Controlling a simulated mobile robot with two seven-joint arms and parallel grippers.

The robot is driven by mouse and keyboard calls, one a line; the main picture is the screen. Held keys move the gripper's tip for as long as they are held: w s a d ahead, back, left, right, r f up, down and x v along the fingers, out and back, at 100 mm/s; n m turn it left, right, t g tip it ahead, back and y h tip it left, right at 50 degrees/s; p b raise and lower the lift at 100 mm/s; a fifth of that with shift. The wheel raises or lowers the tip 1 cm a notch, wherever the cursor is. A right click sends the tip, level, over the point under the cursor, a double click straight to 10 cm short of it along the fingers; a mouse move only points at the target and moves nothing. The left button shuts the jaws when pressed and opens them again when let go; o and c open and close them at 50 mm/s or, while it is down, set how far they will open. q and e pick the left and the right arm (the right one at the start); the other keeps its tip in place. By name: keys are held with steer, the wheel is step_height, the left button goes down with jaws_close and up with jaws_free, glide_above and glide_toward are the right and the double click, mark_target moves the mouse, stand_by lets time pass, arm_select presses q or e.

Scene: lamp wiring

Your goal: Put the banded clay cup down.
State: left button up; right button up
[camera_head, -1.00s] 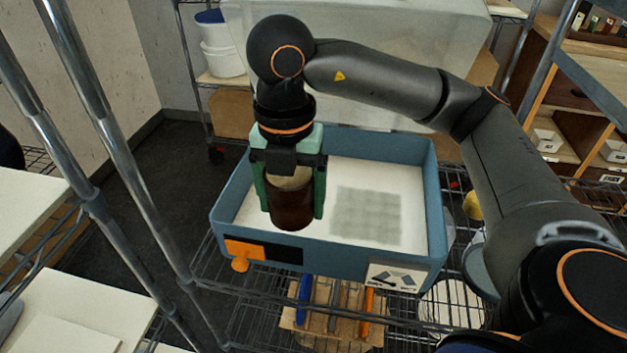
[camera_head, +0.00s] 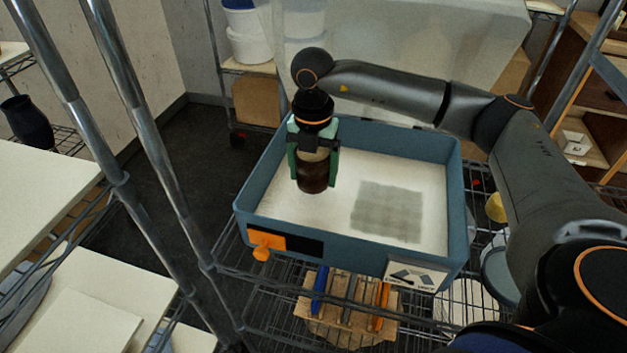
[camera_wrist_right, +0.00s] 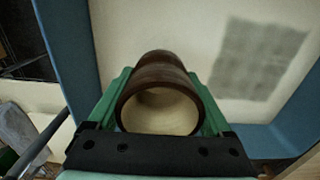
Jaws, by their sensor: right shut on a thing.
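The banded clay cup (camera_head: 313,176) is dark brown with a pale inside. My right gripper (camera_head: 314,165) is shut on it, with a green finger on each side, and holds it upright over the left part of a blue tray (camera_head: 352,255). In the right wrist view the cup (camera_wrist_right: 158,72) sits between the two fingers (camera_wrist_right: 160,105), its round mouth facing the camera. The tray's pale floor is below it. I cannot tell whether the cup's base touches the floor. My left gripper is not in view.
A grey square patch (camera_head: 388,210) lies on the tray floor, right of the cup. The floor around the patch is clear.

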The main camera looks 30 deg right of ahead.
mark_target(313, 184)
steer(key=shift+w+d+f, duration=0.1)
steer(key=shift+w+f, duration=0.05)
steer(key=shift+f, duration=0.8)
steer(key=shift+w+d+f, duration=0.1)
steer(key=shift+w+f, duration=0.05)
steer(key=shift+f, duration=0.8)
steer(key=shift+f, duration=0.2)
steer(key=o, duration=1.4)
steer(key=shift+o, duration=0.2)
step_height(313, 184, up, 12)
steer(key=shift+r, duration=0.25)
